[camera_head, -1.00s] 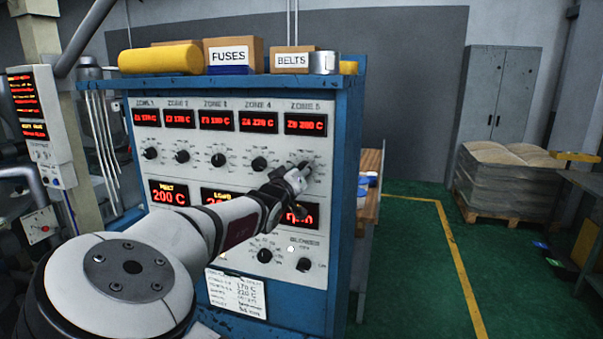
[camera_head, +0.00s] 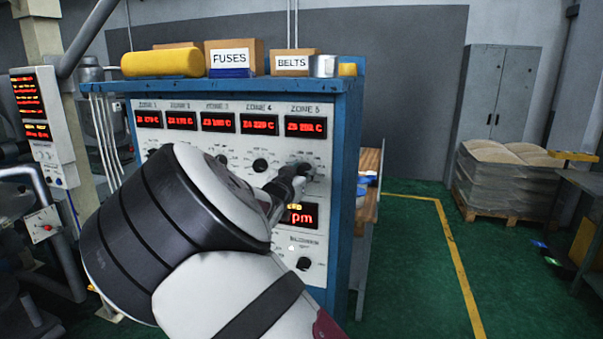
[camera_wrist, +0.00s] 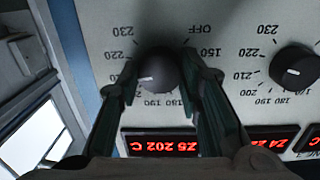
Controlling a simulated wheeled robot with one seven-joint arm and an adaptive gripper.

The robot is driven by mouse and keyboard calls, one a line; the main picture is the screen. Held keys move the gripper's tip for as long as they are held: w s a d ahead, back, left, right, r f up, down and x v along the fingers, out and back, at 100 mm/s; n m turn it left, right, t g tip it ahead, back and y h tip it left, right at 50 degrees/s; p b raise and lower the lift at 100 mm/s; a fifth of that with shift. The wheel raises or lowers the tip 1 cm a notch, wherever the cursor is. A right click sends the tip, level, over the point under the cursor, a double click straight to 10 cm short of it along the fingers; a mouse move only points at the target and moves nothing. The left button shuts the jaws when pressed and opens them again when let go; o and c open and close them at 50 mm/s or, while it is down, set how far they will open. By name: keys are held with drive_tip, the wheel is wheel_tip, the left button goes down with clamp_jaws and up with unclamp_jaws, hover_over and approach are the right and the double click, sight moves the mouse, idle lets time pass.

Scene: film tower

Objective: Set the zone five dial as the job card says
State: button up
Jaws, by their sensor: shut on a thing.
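The zone five dial (camera_wrist: 155,72) is a dark round knob below the ZONE 5 display (camera_head: 305,125). In the wrist view, which is upside down, its white mark points left toward the low 200s of the scale. The red readout (camera_wrist: 165,146) there looks like 202 C. My gripper (camera_wrist: 158,88) has its fingers closed on opposite sides of the knob. In the head view my gripper (camera_head: 298,172) is at the panel's right side and mostly covers the dial. The job card is hidden behind my arm.
The zone four dial (camera_wrist: 296,68) is beside my fingers. The lower panel knob (camera_head: 304,264) is below my gripper. Boxes marked FUSES (camera_head: 233,58) and BELTS (camera_head: 293,62) stand on the cabinet top. The green floor (camera_head: 410,260) right of the cabinet is clear.

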drive_tip(key=shift+m, duration=2.1)
drive_tip(key=o, duration=1.2)
drive_tip(key=shift+c, duration=0.2)
drive_tip(key=shift+s, duration=0.15)
drive_tip(key=v, duration=1.1)
drive_tip(key=shift+s, duration=0.35)
drive_tip(key=shift+r, duration=0.1)
